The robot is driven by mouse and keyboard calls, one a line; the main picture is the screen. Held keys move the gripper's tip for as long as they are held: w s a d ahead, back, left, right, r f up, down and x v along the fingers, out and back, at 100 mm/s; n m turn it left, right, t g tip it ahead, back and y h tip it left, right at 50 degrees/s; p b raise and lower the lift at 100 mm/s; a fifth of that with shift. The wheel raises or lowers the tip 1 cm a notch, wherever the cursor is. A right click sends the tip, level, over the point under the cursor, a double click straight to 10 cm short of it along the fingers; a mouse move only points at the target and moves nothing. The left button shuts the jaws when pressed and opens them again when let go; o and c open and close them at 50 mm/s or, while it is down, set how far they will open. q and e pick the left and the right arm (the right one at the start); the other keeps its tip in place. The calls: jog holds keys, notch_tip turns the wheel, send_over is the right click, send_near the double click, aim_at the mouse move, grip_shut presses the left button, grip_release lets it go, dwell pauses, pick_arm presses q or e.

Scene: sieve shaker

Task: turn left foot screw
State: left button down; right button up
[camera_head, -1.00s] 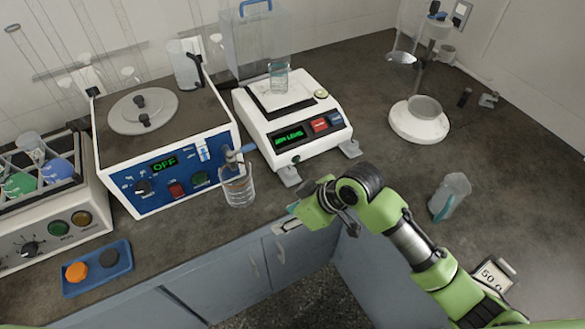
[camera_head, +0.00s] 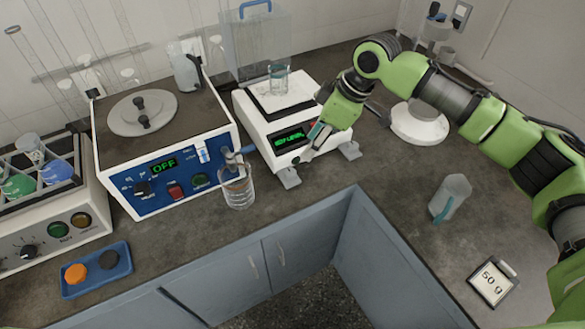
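The white balance (camera_head: 262,128) stands on the counter with a glass beaker (camera_head: 279,78) on its pan and green lettering on its display (camera_head: 290,137). Its left foot (camera_head: 289,178) sticks out at the front left corner, and its right foot (camera_head: 350,150) at the front right. My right gripper (camera_head: 307,155) is at the balance's front edge, pointing down and left, between the two feet and a little above and right of the left foot. Whether it touches the balance and how far its fingers are apart cannot be told. My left gripper is not in view.
A blue-fronted bath (camera_head: 160,185) reading OFF stands left of the balance, with a beaker of clear liquid (camera_head: 238,188) at its corner. A clear cup (camera_head: 451,197) and a 50 g weight box (camera_head: 492,283) are on the right. The counter's front edge runs just before the balance.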

aim_at(290, 172)
jog(key=p+x, duration=0.2)
jog(key=x, duration=1.1)
jog(key=shift+f, duration=0.1)
jog(key=c, duration=1.1)
